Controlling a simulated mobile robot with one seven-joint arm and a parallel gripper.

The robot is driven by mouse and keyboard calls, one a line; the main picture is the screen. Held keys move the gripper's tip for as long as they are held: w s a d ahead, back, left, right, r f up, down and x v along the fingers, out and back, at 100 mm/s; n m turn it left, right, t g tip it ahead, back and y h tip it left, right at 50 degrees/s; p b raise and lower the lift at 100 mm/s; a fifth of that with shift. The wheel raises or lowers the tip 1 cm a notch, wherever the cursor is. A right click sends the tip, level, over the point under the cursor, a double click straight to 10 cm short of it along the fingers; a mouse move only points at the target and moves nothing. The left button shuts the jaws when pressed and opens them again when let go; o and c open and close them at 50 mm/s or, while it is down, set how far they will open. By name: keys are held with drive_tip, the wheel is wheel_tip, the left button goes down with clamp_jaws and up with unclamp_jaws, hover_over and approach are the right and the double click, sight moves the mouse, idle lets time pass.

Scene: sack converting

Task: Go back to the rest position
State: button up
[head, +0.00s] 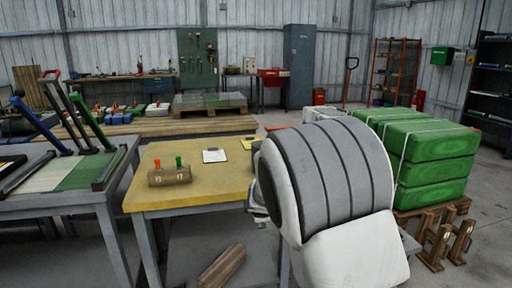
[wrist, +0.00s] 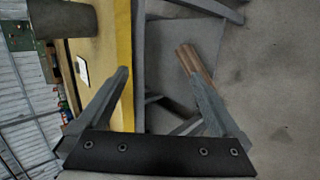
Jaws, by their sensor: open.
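My gripper (wrist: 157,75) shows in the wrist view with its two grey fingers spread wide and nothing between them. It hangs beside the edge of the yellow-topped table (wrist: 119,40), which runs down the left of that view. In the head view my white and grey arm fills the centre right and hides the gripper. The yellow table (head: 215,185) stands to the left of the arm. A wooden block (head: 170,177) with a red and a green peg stands on it.
A white sheet (head: 214,156) and a yellow clipboard (head: 249,143) lie on the table. A wooden piece (head: 221,267) lies low below its front. Green wrapped bales (head: 430,150) and wooden stands (head: 436,248) are at right. A bench with levers (head: 75,175) is at left.

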drive_tip(key=s+d+r+m+g+h, duration=0.1)
drive_tip(key=s+d+r+m+h, duration=0.1)
drive_tip(key=s+d+r+m, duration=1.1)
drive_tip(key=s+f+m+g+y, duration=0.1)
drive_tip(key=s+m, duration=0.2)
drive_tip(key=s, duration=0.9)
drive_tip(key=s+f+m+g, duration=0.2)
drive_tip(key=s+m, duration=0.1)
drive_tip(key=s, duration=1)
wheel_tip(320, 180, up, 25)
drive_tip(key=s+p, duration=0.1)
drive_tip(key=p, duration=2.4)
drive_tip(key=shift+y, duration=0.3)
drive_tip(key=shift+r, duration=0.1)
